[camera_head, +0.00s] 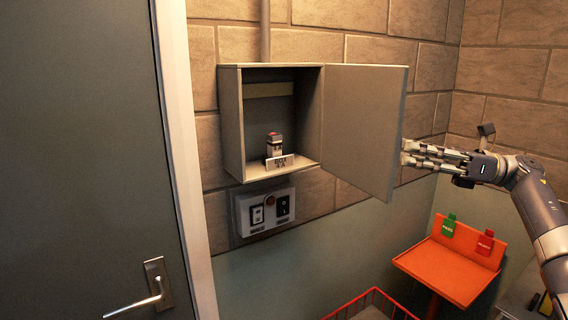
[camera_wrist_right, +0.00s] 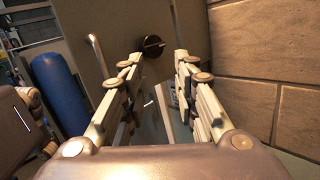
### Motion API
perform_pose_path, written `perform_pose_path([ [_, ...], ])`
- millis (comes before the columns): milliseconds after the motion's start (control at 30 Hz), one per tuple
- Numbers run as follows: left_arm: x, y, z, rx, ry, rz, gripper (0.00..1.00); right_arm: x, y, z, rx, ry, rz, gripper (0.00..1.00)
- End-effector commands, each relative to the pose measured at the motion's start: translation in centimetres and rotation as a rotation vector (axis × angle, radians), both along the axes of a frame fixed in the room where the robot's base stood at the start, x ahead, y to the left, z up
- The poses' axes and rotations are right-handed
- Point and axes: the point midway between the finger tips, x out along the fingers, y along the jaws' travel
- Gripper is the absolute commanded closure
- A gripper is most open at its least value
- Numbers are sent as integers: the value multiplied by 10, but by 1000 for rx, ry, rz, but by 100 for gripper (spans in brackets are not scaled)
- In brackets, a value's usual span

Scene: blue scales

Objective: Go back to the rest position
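My right gripper (camera_head: 407,154) is at the right of the head view, its fingers pointing left beside the outer edge of the open cabinet door (camera_head: 365,125). In the right wrist view its fingers (camera_wrist_right: 157,75) stand apart with nothing held between them. The wall cabinet (camera_head: 231,125) is open. A dark round knob (camera_wrist_right: 153,45) shows past the fingers in the wrist view. My left gripper is in neither view.
A switch panel (camera_head: 266,222) is on the wall below the cabinet. An orange stand (camera_head: 440,272) with green and red tags is at lower right, near a red wire basket (camera_head: 345,312). A grey door (camera_head: 75,130) fills the left. A blue cylinder (camera_wrist_right: 60,95) shows in the wrist view.

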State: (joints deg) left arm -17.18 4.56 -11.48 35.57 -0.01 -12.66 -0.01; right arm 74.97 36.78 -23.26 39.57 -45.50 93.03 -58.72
Motion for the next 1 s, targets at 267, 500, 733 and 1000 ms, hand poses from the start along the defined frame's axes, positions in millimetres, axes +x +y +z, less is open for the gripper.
perform_pose_path([
  [267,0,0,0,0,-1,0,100,59,69,-63,383,335,-183,73],
  [500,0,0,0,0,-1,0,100,74,83,-137,773,714,-350,73],
  [733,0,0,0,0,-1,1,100,50,72,-239,1159,1139,-540,73],
  [1000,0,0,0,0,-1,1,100,-47,57,-381,1593,1661,-845,73],
])
